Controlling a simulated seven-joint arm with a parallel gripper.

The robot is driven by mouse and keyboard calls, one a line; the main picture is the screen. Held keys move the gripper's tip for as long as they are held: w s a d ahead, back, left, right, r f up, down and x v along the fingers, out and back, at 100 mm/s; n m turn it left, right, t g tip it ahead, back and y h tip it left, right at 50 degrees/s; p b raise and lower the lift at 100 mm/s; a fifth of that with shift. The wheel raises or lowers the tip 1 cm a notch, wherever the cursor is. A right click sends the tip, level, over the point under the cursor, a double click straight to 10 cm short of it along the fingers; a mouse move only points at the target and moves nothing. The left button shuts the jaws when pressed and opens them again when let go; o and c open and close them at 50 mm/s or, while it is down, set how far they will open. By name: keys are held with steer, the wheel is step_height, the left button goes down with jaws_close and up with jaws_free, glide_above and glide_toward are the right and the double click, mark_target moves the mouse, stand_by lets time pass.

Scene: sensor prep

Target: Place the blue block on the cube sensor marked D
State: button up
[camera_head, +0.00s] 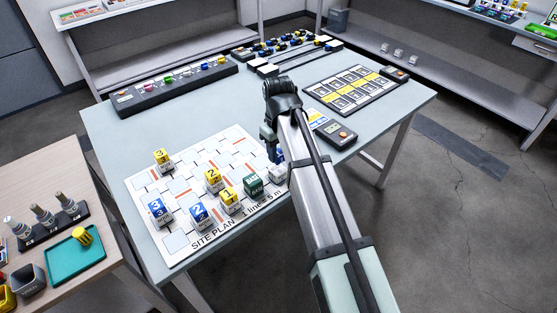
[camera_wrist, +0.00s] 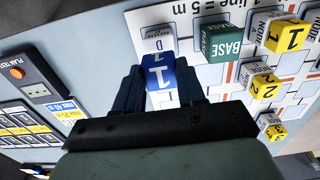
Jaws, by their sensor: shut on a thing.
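My gripper (camera_wrist: 158,88) is shut on the blue block (camera_wrist: 158,73), which has a white 1 on it, with a dark finger on either side. The cube sensor marked D (camera_wrist: 159,41) is a pale grey cube with a bare top, just beyond the block in the wrist view. The block overlaps the near part of D in that view; I cannot tell whether they touch. In the head view, D (camera_head: 277,175) stands at the right edge of the site plan, and my gripper (camera_head: 272,143) is just behind it. The arm hides most of the block there.
The green BASE block (camera_wrist: 221,46) stands close beside D. Sensors with yellow blocks (camera_head: 230,197) and blue blocks (camera_head: 199,212) stand on the site plan (camera_head: 178,243). A handheld device (camera_head: 335,133) and a card board (camera_head: 352,90) lie to the right.

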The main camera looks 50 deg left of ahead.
mark_target(278, 154)
steer(key=shift+f, duration=2)
steer(key=shift+f, duration=0.15)
steer(key=o, duration=1)
steer(key=shift+o, duration=0.2)
step_height(278, 154, up, 12)
steer(key=shift+r, duration=0.15)
